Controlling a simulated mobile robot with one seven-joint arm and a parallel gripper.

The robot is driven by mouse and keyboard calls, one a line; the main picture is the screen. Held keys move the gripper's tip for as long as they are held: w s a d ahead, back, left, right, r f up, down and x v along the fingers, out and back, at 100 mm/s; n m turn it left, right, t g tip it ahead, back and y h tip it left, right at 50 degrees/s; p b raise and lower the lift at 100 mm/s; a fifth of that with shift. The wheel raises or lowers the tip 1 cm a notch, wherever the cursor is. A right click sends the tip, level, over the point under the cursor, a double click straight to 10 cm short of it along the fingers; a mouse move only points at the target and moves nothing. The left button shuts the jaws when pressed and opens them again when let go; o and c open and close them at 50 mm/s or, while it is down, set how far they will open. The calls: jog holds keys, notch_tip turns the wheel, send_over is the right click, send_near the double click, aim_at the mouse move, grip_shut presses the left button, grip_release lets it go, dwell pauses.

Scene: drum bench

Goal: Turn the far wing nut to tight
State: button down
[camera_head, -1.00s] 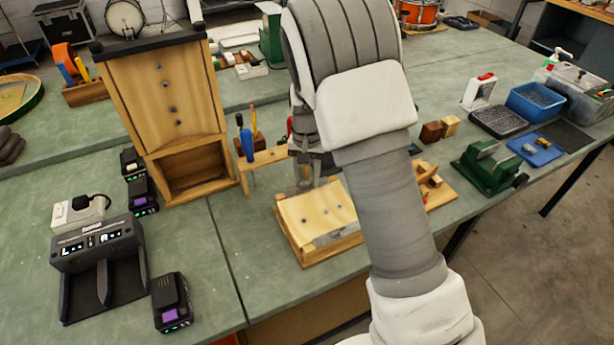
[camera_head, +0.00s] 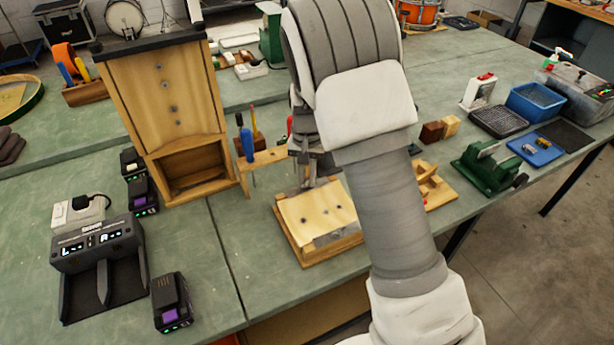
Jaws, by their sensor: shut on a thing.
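A wooden fixture (camera_head: 297,224) with a pale board on top and dark spots on it sits on the green bench, partly behind my arm. My gripper (camera_head: 309,183) points down at the far edge of this board, with my forearm in front of it. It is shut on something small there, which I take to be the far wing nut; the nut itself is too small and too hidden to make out. I cannot tell the nut's angle or how tight it is.
A tall wooden cabinet (camera_head: 170,100) stands to the left, beside a wooden tool rack (camera_head: 268,158) with screwdrivers. A black charger (camera_head: 98,260) and several batteries lie front left. A green vise (camera_head: 487,168) and a blue bin (camera_head: 534,102) are on the right.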

aim_at(307, 184)
dwell(0.6)
jog(key=c, duration=0.9)
grip_release()
jog(key=shift+o, duration=0.2)
notch_tip(307, 184, up, 18)
jog(key=p, duration=0.1)
jog(key=shift+f, duration=0.25)
